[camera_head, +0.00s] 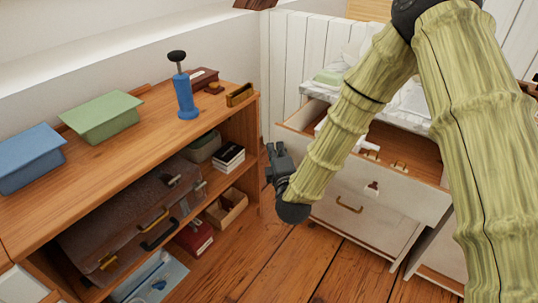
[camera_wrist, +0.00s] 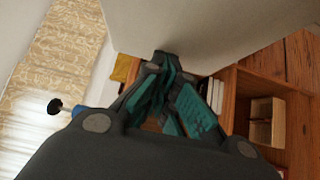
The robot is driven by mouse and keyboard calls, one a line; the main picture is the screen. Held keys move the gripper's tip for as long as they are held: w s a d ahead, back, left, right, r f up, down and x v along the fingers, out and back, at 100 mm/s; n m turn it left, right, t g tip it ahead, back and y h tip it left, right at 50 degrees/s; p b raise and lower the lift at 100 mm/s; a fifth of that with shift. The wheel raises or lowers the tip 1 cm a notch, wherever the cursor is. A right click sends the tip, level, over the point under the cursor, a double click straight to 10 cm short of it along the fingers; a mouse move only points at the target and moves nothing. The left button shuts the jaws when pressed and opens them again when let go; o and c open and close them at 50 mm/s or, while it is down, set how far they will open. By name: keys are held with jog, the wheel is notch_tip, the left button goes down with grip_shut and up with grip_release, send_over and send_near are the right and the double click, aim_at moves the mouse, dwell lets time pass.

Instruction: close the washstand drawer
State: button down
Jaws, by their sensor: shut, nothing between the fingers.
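The white washstand (camera_head: 365,212) stands at the right of the head view, partly hidden behind my arm. Its upper drawer (camera_head: 408,197) is pulled out, and its wooden inside with a few small things shows. My gripper (camera_head: 271,160) is shut and empty, to the left of the drawer's left end, between it and the wooden shelf unit. In the wrist view my gripper's dark and teal fingers (camera_wrist: 163,65) are together, close under a pale flat panel (camera_wrist: 205,30). I cannot tell whether they touch it.
A lower drawer with a brass handle (camera_head: 349,208) is below. Wooden floor (camera_head: 292,262) lies clear in front.

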aim_at(308, 112)
jog(key=w+d, duration=0.3)
jog(key=w, duration=0.2)
jog(key=w+d, duration=0.4)
jog(key=w, duration=0.2)
jog(key=w+d, duration=0.4)
jog(key=w, duration=0.2)
jog(key=shift+d, duration=0.15)
jog(key=shift+w+d, duration=0.35)
jog(key=shift+w, duration=0.05)
jog(key=shift+w+d+r, duration=0.15)
jog(key=shift+w+r, duration=0.05)
jog(key=shift+r, duration=0.15)
